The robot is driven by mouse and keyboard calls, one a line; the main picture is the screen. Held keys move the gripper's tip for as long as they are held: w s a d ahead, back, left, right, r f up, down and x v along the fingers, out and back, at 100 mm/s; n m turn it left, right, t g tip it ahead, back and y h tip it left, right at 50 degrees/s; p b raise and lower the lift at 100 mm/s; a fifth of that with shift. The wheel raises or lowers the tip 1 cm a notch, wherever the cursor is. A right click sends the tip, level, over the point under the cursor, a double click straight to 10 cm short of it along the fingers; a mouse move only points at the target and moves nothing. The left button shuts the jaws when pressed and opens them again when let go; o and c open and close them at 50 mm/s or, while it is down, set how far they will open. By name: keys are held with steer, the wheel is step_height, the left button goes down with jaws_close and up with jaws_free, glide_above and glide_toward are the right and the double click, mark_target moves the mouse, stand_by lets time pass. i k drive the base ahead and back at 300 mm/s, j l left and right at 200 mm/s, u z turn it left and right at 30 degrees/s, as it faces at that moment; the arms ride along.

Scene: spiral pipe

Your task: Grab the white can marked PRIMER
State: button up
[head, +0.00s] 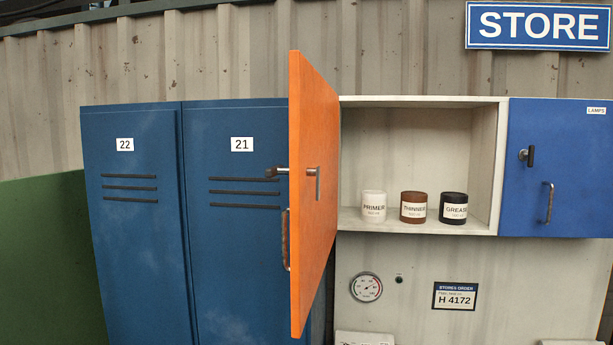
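The white can marked PRIMER (374,200) stands upright at the left on the floor of an open pale cabinet (418,101). A brown can marked THINNER (413,202) stands just right of it. A black can marked GREASE (453,203) stands right of the brown one. An orange door (312,180) is swung open at the cabinet's left side, pointing toward me. My gripper is not in view.
The open door juts out just left of the white can. A shut blue LAMPS door (562,170) is at the right. Blue lockers 22 (135,240) and 21 (240,250) stand left. A gauge (366,287) and a STORES ORDER sign (455,297) are below.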

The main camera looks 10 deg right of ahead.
mark_target(374, 202)
steer(key=i+j+z, duration=0.1)
steer(key=i, duration=0.25)
steer(key=i+j+z, duration=0.1)
steer(key=i+j, duration=0.25)
steer(key=k+l+z, duration=0.25)
steer(key=l+z, duration=0.25)
steer(key=l, duration=0.25)
steer(key=l+u, duration=0.15)
steer(key=l, duration=0.4)
steer(key=l+u, duration=0.2)
steer(key=l, duration=0.35)
steer(key=k+l+u, duration=0.15)
steer(key=l, duration=0.4)
